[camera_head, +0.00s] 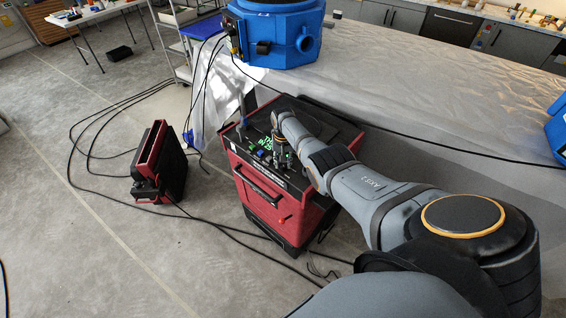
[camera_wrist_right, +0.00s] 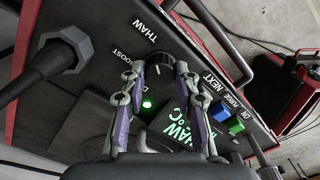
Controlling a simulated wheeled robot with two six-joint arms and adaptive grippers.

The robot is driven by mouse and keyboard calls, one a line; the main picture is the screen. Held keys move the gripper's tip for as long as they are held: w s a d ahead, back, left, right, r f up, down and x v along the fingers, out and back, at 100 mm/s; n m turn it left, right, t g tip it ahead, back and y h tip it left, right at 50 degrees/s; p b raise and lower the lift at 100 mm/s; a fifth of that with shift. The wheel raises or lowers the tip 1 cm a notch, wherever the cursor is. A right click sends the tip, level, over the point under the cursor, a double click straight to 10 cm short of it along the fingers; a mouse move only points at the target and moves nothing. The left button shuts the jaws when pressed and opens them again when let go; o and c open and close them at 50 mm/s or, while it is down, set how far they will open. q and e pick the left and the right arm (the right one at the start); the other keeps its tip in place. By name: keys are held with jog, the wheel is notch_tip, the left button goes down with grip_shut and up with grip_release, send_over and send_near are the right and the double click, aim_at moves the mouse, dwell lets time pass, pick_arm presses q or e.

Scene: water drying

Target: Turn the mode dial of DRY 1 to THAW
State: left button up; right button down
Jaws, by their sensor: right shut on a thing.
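The red and black machine (camera_head: 255,170) stands on the floor left of my right arm in the head view. In the right wrist view its panel has a dark round mode dial (camera_wrist_right: 158,82) with white labels THAW, BOOST and one partly hidden starting with D. My right gripper (camera_wrist_right: 158,78) is shut on the dial, one finger on each side; in the head view the gripper (camera_head: 283,155) is low over the panel. The green display (camera_wrist_right: 182,122) is partly covered by a finger and shows THAW and °C. The dial's pointer direction is unclear. My left gripper is not in view.
A thick black cable plug (camera_wrist_right: 62,60) rises beside the dial. A green light (camera_wrist_right: 147,104) is lit, and blue (camera_wrist_right: 220,112) and green (camera_wrist_right: 236,127) buttons are nearby. A smaller red unit (camera_head: 160,165) and loose cables lie left; a blue machine (camera_head: 275,35) stands behind.

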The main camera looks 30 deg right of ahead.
aim_at(283, 164)
jog(key=c, duration=1)
grip_release()
jog(key=shift+r, duration=0.1)
notch_tip(283, 164, up, 12)
jog(key=shift+f, duration=0.1)
